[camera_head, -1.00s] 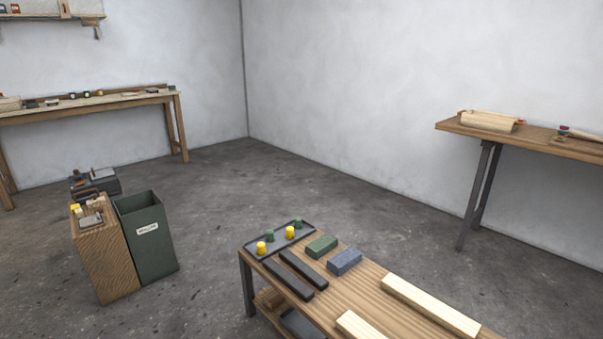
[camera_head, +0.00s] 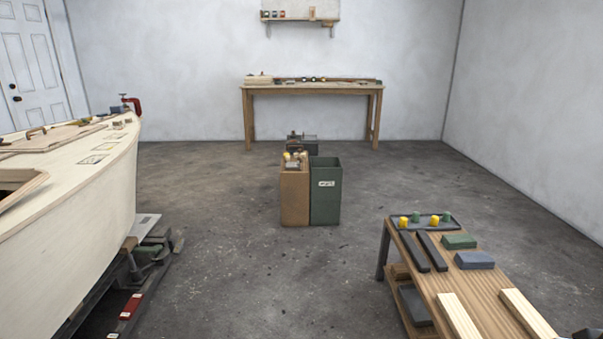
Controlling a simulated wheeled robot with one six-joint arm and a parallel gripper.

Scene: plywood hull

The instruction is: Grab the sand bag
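I cannot make out a sand bag for sure in this view. On the low wooden bench (camera_head: 478,283) at the right lie a green block (camera_head: 458,241) and a blue-grey block (camera_head: 474,260), both with straight edges. Some dark green lumps (camera_head: 150,252) sit low beside the boat hull, too small to tell what they are. My gripper does not show clearly. A small dark shape at the bottom right corner is cut off by the frame, and I cannot tell what it is.
A pale plywood boat hull (camera_head: 75,195) fills the left. A green bin (camera_head: 326,192) and a wooden box (camera_head: 294,200) stand mid-floor. A workbench (camera_head: 312,88) stands against the back wall. Pale timbers (camera_head: 457,316) and a tray (camera_head: 425,222) lie on the low bench. Open floor lies between hull and bench.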

